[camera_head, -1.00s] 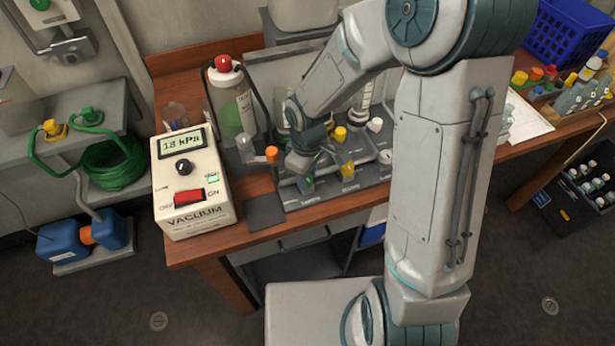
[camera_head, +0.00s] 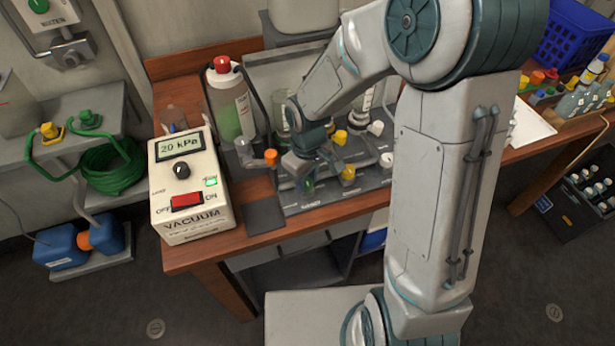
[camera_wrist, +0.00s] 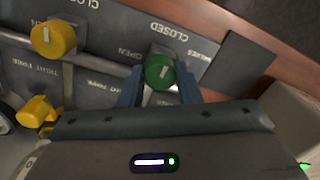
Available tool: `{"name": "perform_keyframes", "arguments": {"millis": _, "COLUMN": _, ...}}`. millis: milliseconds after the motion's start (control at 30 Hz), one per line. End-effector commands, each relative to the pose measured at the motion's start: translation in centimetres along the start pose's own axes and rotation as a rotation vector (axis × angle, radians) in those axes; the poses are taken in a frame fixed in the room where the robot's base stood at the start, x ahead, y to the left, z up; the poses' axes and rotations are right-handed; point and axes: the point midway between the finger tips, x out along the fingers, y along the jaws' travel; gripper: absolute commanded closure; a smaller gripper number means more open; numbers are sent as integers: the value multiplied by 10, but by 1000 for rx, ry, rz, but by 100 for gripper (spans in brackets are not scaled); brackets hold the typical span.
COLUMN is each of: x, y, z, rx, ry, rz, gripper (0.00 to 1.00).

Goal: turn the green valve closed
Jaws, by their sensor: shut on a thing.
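The green valve (camera_wrist: 159,70) is a round knob with a white pointer line, on a grey panel (camera_wrist: 105,70). My gripper (camera_wrist: 160,82) has its two blue fingers on either side of the knob and is shut on it. In the wrist view the word OPEN stands left of the knob and CLOSED beyond it, both upside down. The pointer runs roughly towards and away from CLOSED; which end marks the setting I cannot tell. In the head view the green valve (camera_head: 309,184) shows small below my gripper, partly hidden by it.
Yellow valves (camera_wrist: 53,38) sit close by on the panel. An orange-capped valve (camera_head: 270,157) stands left of my gripper. The vacuum box (camera_head: 188,190) reads 20 kPa, and a red-capped bottle (camera_head: 229,105) stands behind it. The panel's front edge is clear.

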Motion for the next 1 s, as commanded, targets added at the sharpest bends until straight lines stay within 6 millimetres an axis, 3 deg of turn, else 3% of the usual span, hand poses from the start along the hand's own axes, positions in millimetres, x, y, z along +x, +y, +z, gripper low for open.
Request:
{"name": "perform_keyframes", "arguments": {"millis": 33, "x": -2, "y": 1, "z": -2, "rx": 1, "ry": 6, "rz": 2, "gripper": 61}}
{"name": "perform_keyframes", "arguments": {"millis": 100, "x": -1, "y": 1, "z": -2, "rx": 1, "ry": 6, "rz": 2, "gripper": 48}}
{"name": "perform_keyframes", "arguments": {"millis": 467, "x": -6, "y": 1, "z": -1, "rx": 0, "ry": 3, "rz": 2, "gripper": 48}}
{"name": "perform_keyframes", "arguments": {"millis": 667, "x": -37, "y": 2, "z": -1, "rx": 2, "ry": 8, "rz": 5, "gripper": 48}}
{"name": "perform_keyframes", "arguments": {"millis": 1000, "x": -112, "y": 1, "z": -2, "rx": 0, "ry": 7, "rz": 4, "gripper": 48}}
